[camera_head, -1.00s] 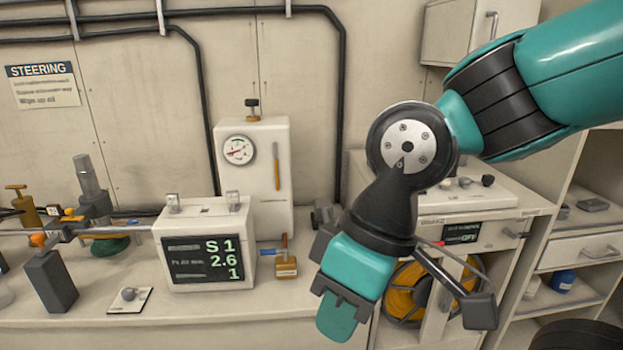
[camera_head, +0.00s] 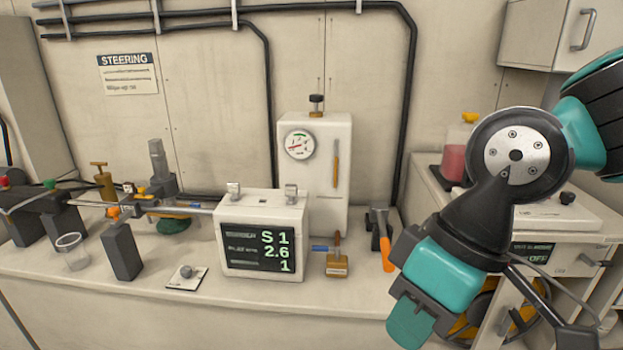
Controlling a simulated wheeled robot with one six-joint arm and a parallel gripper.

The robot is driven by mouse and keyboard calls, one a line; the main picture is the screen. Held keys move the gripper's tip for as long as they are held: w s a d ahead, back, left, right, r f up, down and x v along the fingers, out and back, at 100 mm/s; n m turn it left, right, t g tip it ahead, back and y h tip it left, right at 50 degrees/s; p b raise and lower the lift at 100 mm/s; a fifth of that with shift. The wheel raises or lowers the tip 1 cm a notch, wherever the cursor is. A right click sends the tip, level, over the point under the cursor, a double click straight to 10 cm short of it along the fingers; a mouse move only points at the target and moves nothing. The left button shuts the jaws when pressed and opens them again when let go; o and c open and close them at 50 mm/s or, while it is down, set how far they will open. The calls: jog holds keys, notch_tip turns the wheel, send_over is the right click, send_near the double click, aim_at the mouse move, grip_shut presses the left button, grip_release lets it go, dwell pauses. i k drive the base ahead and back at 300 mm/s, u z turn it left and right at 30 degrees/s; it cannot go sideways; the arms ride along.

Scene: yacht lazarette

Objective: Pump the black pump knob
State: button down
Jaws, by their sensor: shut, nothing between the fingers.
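The black pump knob (camera_head: 316,99) stands upright on a short brass neck on top of a white tank unit (camera_head: 318,180). The unit has a round dial gauge (camera_head: 299,144) and an orange vertical strip on its front. My gripper (camera_head: 408,326) hangs at the lower right, pointing down, shut and empty. It is to the right of the knob and well below it in the picture, touching nothing that I can see. The knob is in full view.
A white display box (camera_head: 262,235) reading "S 1 2.6 1" stands in front of the unit. A brass valve block (camera_head: 337,258) and an orange-handled tool (camera_head: 387,255) lie right of it. Black pipes (camera_head: 408,100) run along the wall.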

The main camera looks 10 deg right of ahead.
aim_at(317, 99)
jog(key=u, duration=0.05)
jog(key=k, duration=0.65)
jog(key=u, duration=0.75)
jog(key=i, duration=1.75)
jog(key=z, duration=0.8)
jog(key=i, duration=0.3)
jog(key=z, duration=0.2)
